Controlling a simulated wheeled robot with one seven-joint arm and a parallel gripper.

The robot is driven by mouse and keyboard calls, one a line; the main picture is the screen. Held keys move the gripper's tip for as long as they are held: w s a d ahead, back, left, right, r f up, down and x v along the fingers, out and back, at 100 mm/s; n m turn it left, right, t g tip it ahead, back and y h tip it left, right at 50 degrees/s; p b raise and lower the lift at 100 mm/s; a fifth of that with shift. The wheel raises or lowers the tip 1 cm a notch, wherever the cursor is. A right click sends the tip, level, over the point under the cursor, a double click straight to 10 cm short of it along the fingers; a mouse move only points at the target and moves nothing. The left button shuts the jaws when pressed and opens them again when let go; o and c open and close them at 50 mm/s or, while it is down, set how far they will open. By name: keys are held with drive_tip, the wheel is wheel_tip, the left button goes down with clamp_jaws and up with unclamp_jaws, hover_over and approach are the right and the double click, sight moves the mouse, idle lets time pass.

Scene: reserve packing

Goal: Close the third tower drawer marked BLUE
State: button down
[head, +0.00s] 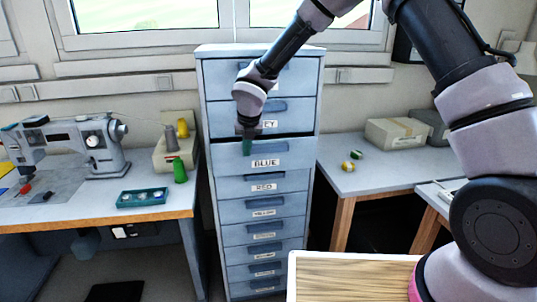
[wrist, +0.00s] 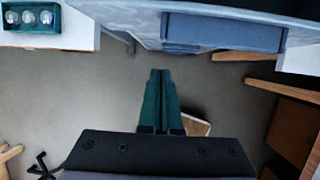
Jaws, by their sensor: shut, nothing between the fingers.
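The drawer tower (head: 213,215) stands in the middle of the head view. Its third drawer, marked BLUE (head: 290,157), sticks out a little, with a dark gap above its front. My gripper (head: 247,153) is shut and empty, pointing down at the left part of that drawer's front. It covers part of the drawer's handle in the head view. In the wrist view the teal fingers (wrist: 160,72) are together, just below and left of a blue handle (wrist: 222,33) on a drawer front. I cannot tell whether they touch the drawer.
Drawers marked RED (head: 264,187) and others below look shut. A left table holds a sewing machine (head: 75,140), thread cones (head: 180,170) and a teal tray (head: 122,199). A right table holds boxes (head: 395,133). A white-rimmed wooden surface (head: 345,275) is in front.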

drive_tip(key=w+d+f+m+g+y, duration=0.25)
drive_tip(key=d+f+y, duration=0.35)
drive_tip(key=d+f, duration=0.85)
drive_tip(key=d+r+m+t+y, duration=0.6)
drive_tip(key=d+t+y, duration=0.15)
drive_tip(key=d, duration=0.45)
drive_tip(key=shift+y, duration=0.25)
drive_tip(key=x, duration=0.4)
drive_tip(key=w+x, duration=0.1)
drive_tip(key=x, duration=0.6)
drive_tip(key=shift+w+d+r, duration=0.1)
drive_tip(key=shift+w, duration=0.7)
